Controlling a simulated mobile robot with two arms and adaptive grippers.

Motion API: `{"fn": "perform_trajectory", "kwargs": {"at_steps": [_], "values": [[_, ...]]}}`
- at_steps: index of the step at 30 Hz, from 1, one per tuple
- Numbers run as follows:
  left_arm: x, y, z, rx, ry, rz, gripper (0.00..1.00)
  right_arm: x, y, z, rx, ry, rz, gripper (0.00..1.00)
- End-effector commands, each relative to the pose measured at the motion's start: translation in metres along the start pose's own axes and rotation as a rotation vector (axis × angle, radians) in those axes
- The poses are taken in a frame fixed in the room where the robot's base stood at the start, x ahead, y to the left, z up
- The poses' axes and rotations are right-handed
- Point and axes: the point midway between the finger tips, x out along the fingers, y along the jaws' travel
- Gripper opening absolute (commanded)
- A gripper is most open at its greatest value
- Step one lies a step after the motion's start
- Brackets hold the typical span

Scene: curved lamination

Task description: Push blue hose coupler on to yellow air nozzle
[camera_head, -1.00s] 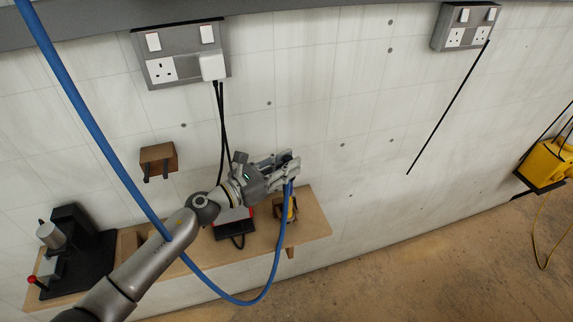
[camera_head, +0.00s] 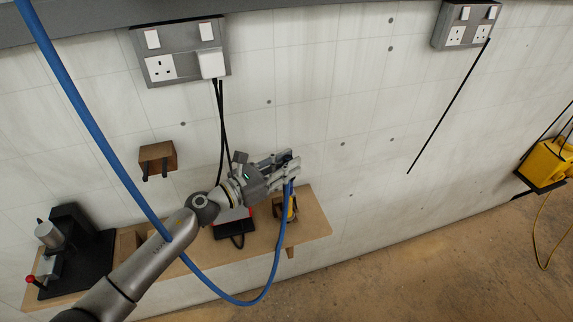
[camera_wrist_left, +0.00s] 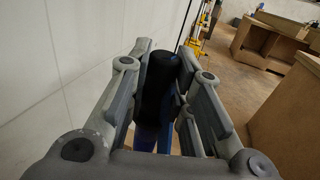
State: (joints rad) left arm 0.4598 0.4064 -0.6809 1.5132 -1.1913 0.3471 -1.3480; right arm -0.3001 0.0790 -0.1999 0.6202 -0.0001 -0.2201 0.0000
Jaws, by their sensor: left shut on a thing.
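My left gripper (camera_head: 287,167) is shut on the hose coupler, above the right part of the wooden shelf. In the left wrist view the coupler (camera_wrist_left: 160,85) is a dark, nearly black cylinder between the two fingers, with blue below it. The blue hose (camera_head: 271,270) hangs from the gripper, loops down in front of the shelf and runs up to the top left. The head view does not show whether coupler and nozzle touch. My right gripper is not in view.
The wooden shelf (camera_head: 313,226) juts from the white wall. A black device (camera_head: 75,250) stands at its left end, and a red and black box (camera_head: 233,226) lies left of the nozzle. A small wooden block (camera_head: 158,158) and socket panels (camera_head: 180,55) are on the wall.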

Motion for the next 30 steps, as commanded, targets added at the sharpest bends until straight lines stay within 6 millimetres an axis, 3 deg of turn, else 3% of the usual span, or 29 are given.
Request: {"fn": "perform_trajectory", "kwargs": {"at_steps": [10, 11, 16, 26, 30], "values": [[0.000, 0.000, -0.005, -0.001, 0.004, 0.000, 0.00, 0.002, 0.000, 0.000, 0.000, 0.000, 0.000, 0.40], [-0.001, 0.000, -0.005, -0.001, 0.005, 0.000, 0.23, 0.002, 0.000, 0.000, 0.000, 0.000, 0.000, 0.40], [0.000, 0.000, -0.004, -0.001, 0.004, 0.000, 0.45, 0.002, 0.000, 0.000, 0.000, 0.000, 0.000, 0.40], [-0.001, 0.000, -0.004, -0.001, 0.003, 0.000, 0.46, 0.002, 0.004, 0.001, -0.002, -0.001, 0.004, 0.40], [-0.014, 0.000, -0.004, -0.001, 0.003, 0.000, 0.46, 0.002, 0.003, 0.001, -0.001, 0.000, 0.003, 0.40]]}}
